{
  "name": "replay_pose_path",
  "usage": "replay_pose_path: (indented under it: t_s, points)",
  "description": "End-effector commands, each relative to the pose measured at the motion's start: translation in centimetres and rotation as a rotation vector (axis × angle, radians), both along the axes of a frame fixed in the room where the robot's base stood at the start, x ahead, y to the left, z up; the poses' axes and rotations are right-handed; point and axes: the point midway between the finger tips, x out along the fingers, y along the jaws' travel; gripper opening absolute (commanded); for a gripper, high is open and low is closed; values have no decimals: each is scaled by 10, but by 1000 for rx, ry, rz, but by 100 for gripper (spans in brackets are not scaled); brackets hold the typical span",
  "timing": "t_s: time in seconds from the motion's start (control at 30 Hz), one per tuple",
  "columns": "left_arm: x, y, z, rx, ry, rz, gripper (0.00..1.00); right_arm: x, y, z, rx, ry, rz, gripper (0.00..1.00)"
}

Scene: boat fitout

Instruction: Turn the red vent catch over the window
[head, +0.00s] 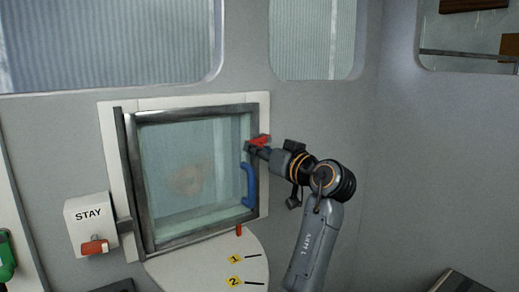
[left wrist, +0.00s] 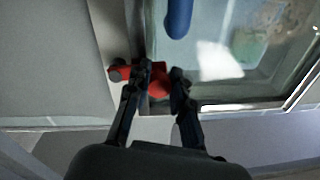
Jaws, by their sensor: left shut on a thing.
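The red vent catch (head: 262,140) sits at the upper right edge of the framed window (head: 190,165). My left gripper (head: 250,147) is at the catch, and its fingers are shut on it. In the left wrist view, the red catch (left wrist: 159,88) shows between the two dark fingertips (left wrist: 160,74), with another red part reaching out to the left. The fingers hide part of the catch. The window pane looks closed in its dark frame. My right gripper is in neither view.
A blue handle (head: 250,185) is on the window's right side, just below my gripper. A small red peg (head: 239,230) stands under the window's lower right corner, by a pale plate (head: 205,268) marked 1 and 2. A STAY box (head: 90,222) with a red lever is at left.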

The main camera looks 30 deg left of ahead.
Motion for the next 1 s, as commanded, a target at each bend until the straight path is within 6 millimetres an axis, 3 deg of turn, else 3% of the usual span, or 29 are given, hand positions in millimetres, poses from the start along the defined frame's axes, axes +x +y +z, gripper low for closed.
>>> replay_pose_path:
  t_s: [0.3, 0.77, 0.8, 0.9, 1.0]
  points:
    - [-1, 0, 8, 44, 95, -1, 0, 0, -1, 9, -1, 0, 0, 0]
    - [-1, 0, 9, 51, 106, -1, 0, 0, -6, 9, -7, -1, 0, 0]
    - [-1, 0, 9, 51, 105, -1, 30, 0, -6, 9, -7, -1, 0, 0]
    - [-1, 0, 9, 50, 106, -1, 46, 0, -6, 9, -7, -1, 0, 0]
    - [-1, 0, 8, 48, 107, 0, 46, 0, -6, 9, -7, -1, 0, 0]
